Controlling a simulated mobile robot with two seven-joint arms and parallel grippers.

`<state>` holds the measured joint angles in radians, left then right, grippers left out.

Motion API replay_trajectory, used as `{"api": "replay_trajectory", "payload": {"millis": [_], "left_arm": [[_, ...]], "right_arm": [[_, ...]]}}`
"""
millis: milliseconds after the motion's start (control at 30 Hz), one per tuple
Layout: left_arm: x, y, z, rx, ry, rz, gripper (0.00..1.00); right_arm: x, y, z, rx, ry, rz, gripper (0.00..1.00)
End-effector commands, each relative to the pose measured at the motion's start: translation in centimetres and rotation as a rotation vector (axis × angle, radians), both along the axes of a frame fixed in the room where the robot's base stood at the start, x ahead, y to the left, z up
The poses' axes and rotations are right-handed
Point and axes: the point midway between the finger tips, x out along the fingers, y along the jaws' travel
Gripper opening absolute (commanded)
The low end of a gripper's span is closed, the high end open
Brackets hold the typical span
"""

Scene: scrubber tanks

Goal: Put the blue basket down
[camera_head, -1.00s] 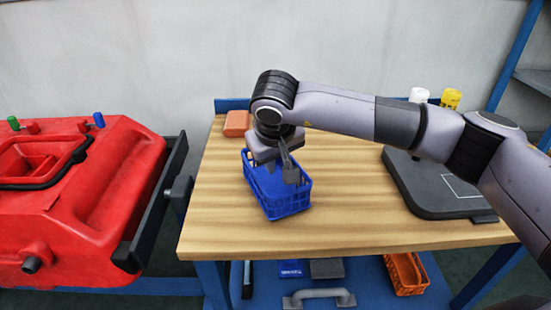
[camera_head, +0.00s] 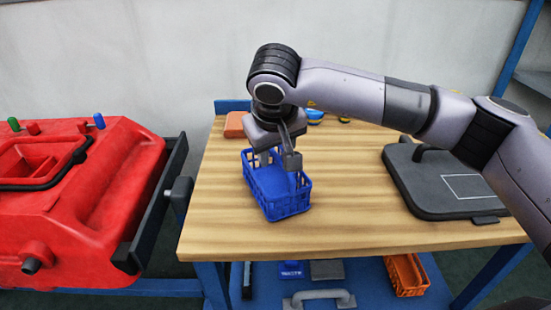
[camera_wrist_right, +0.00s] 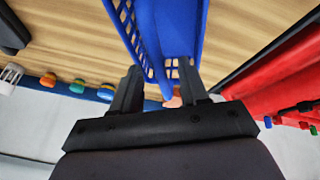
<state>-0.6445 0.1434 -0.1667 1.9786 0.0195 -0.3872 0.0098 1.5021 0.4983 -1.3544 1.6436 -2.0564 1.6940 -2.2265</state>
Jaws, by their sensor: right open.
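The blue basket (camera_head: 288,208) stands upright on the wooden worktable (camera_head: 345,225), near its left side. My right gripper (camera_head: 279,163) is just above the back part of the basket, pointing down, with its fingers apart. I cannot tell whether a finger still touches the rim. Part of the basket's back side is hidden by the gripper in the head view. My left gripper is not in view.
A red scrubber tank (camera_head: 110,190) with a black bar stands left of the table. A dark grey flat lid (camera_head: 440,185) lies on the table's right. An orange block (camera_head: 235,125) lies at the back left. An orange basket (camera_head: 405,273) is on the blue lower shelf.

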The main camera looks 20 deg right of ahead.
Motion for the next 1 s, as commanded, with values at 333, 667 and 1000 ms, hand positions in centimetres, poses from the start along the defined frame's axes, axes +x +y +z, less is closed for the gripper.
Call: {"api": "replay_trajectory", "payload": {"millis": [333,667,1000], "left_arm": [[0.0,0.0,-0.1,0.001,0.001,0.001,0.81],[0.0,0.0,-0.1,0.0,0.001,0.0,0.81],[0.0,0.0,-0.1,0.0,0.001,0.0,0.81]], "right_arm": [[-2.6,0.9,5.9,-0.001,-0.002,0.002,0.44],[-3.1,1.1,6.9,-0.002,0.0,0.001,0.44],[-3.1,1.1,6.9,-0.001,0.0,0.002,0.44]]}}
